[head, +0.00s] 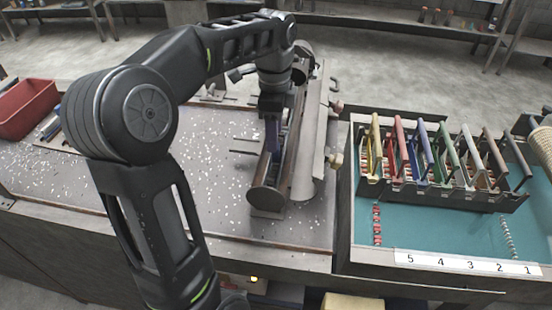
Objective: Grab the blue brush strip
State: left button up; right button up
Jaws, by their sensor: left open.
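A rack (450,195) on the right holds several upright strips in different colours. The blue brush strip (425,150) stands in it, between a red strip (400,140) and a green strip (447,150). My left gripper (272,118) points down over the long fixture (268,195) in the middle of the bench, well to the left of the rack. It is open. A dark blue-purple part (272,140) shows right below it; I cannot tell what it is or whether the gripper touches it. My right gripper is not in view.
The rack stands on a teal-floored tray (460,235) with a label strip (468,263) numbered 5 to 1 at its front. A red bin (28,108) sits at the far left. White bits litter the grey bench top (215,165). A beige roll (541,140) is at the right edge.

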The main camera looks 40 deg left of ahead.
aim_at(276, 155)
pick_arm(q)
jog(key=shift+w+d+f+p, duration=0.1)
jog(key=shift+f+p, duration=0.25)
jog(key=shift+f, duration=0.95)
jog(key=shift+d+f+p, duration=0.1)
jog(key=shift+f+p, duration=0.25)
jog(key=shift+f, duration=0.95)
grip_shut()
